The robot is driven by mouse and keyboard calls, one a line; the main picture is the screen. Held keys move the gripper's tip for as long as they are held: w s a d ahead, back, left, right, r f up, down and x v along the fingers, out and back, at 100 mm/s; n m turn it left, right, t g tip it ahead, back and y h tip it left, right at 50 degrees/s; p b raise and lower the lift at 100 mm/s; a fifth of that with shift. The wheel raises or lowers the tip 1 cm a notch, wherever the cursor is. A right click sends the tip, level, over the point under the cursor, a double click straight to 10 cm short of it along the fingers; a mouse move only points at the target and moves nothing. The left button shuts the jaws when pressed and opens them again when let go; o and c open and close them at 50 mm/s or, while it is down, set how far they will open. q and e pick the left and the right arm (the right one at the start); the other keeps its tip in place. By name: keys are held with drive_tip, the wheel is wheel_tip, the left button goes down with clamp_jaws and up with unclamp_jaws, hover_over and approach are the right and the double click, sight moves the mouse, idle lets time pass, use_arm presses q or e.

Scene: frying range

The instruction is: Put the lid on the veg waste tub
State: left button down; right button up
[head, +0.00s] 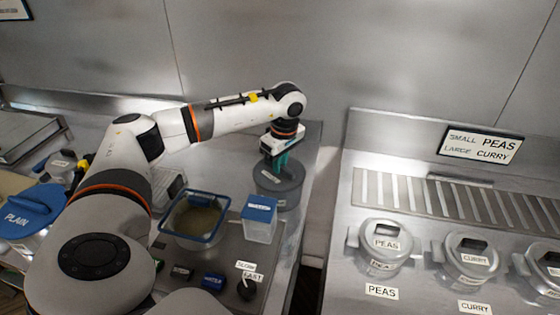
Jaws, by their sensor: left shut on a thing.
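My left gripper (280,160), with teal fingers, points down at the back of the left counter and is shut on a dark grey round lid (292,178). The lid is over a grey round tub (286,203), which looks like the veg waste tub; its label is too small to read. The lid looks level and at or very near the tub's rim; I cannot tell whether it is fully seated. The gripper hides part of the lid's top. My right gripper is not in view.
A clear box with a blue lid (261,210) stands just in front of the tub. A blue-rimmed container (174,224) is to its left. A blue PLAIN lid (30,210) lies far left. Lidded PEAS (386,262) and CURRY (470,275) pots stand on the right counter, across a gap.

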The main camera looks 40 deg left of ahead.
use_arm(q)
drive_tip(key=c, duration=1.3)
unclamp_jaws()
drive_tip(key=shift+c, duration=0.2)
